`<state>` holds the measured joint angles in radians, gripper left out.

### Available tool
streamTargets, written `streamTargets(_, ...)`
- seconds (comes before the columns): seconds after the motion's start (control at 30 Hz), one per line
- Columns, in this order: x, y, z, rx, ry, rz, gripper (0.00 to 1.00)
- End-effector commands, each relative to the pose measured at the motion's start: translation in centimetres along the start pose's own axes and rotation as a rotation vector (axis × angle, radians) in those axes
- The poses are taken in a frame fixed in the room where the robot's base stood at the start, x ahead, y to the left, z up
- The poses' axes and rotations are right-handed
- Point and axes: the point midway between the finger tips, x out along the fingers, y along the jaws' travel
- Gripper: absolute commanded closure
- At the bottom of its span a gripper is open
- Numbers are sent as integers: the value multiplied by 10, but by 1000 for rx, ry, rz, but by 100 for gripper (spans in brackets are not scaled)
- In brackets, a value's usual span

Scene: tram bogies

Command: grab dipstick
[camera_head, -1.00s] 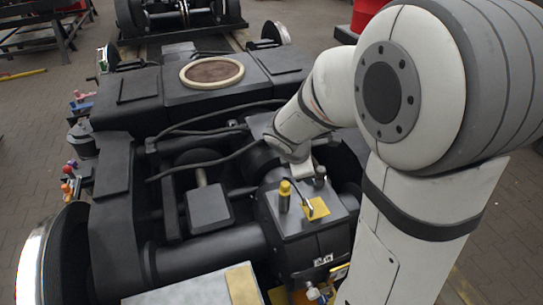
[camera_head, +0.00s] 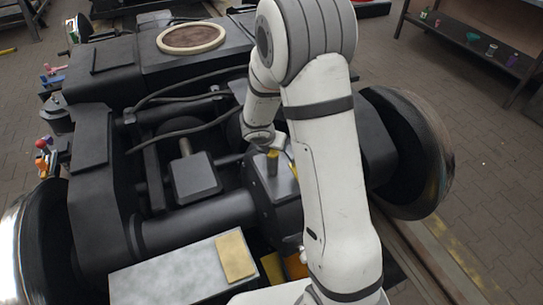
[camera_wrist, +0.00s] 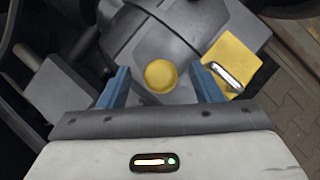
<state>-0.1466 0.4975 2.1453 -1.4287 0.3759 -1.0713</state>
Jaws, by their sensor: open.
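The dipstick appears to be the upright part with a round yellow top (camera_wrist: 160,74) in the wrist view. My gripper (camera_wrist: 163,76) is open. Its two blue fingers stand to the left and right of the yellow top in the picture, with a gap on each side. The wrist view looks down on the top, so its shaft is hidden and the height of the fingers against it is hard to tell. In the head view my arm hides much of the housing.
A yellow plate with a silver handle-like part (camera_wrist: 229,74) lies close to the right finger. Dark hoses (camera_head: 185,95) and frame beams surround the housing. A grey box top with a yellow pad (camera_head: 236,256) is in front. A wheel (camera_head: 405,150) stands at right.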

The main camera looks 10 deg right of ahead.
Motion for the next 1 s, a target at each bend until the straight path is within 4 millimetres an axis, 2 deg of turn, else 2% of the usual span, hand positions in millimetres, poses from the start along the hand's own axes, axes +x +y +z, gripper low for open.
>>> streamTargets(0.03,9,0,-2,0,1,0,41)
streamTargets(0.1,14,1,-1,0,0,0,41)
streamTargets(0.4,16,1,0,0,0,1,43)
streamTargets(1.0,15,1,0,0,-1,1,92)
